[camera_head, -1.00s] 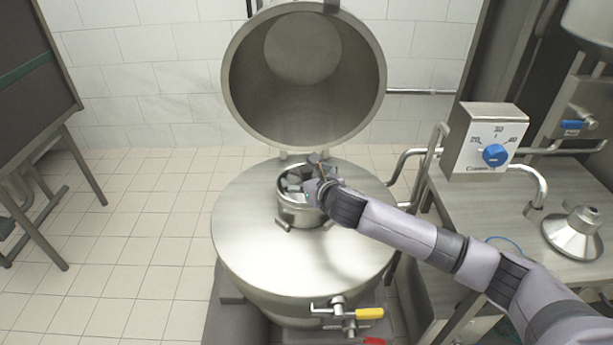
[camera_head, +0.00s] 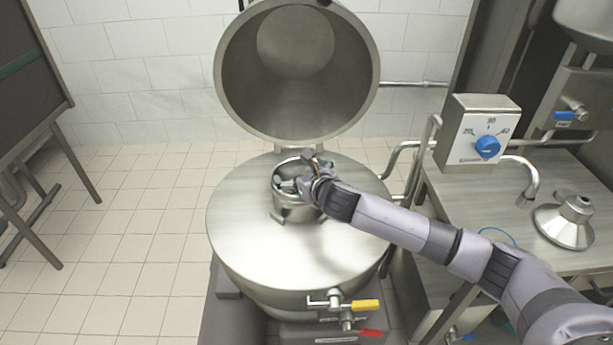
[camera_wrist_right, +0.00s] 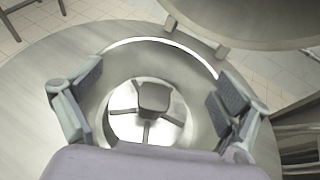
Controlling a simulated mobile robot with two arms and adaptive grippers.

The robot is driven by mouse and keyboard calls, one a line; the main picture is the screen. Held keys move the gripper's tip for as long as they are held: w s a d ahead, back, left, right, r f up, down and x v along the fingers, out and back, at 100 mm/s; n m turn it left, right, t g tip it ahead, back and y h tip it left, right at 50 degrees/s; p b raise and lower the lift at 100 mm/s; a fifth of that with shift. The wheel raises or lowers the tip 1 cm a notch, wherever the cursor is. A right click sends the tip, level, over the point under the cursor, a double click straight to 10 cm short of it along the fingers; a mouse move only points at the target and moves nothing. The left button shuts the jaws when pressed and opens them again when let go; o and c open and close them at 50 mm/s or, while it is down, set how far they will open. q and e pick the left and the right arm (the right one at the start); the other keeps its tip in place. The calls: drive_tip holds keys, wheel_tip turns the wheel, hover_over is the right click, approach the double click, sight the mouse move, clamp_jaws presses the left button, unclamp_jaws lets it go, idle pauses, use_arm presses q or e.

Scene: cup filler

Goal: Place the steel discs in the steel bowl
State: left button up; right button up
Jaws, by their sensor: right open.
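The steel bowl (camera_head: 294,214) stands upright on the round steel vessel top, and its inside also shows in the wrist view (camera_wrist_right: 122,78). In the wrist view a round, shiny steel piece with spoke-like slots (camera_wrist_right: 126,128) and a dark central block (camera_wrist_right: 154,97) lies inside it. I cannot tell whether this is a steel disc or the bowl's floor. My right gripper (camera_head: 302,172) is over the bowl's opening. In the wrist view the right gripper (camera_wrist_right: 158,92) is open, its fingers wide apart on either side of the opening, with nothing between them. My left gripper is out of view.
The vessel (camera_head: 250,250) has a raised round lid (camera_head: 300,115) behind the bowl. At right a steel table (camera_head: 480,215) holds a cone-shaped steel piece (camera_head: 562,226) and a dial box (camera_head: 477,135). Valves with yellow (camera_head: 365,306) and red handles stick out at the vessel's front.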

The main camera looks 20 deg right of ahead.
drive_tip(key=shift+s+d+r, duration=0.15)
drive_tip(key=shift+r, duration=0.3)
drive_tip(key=v, duration=1.1)
drive_tip(key=shift+s+r, duration=0.25)
drive_tip(key=shift+s, duration=0.05)
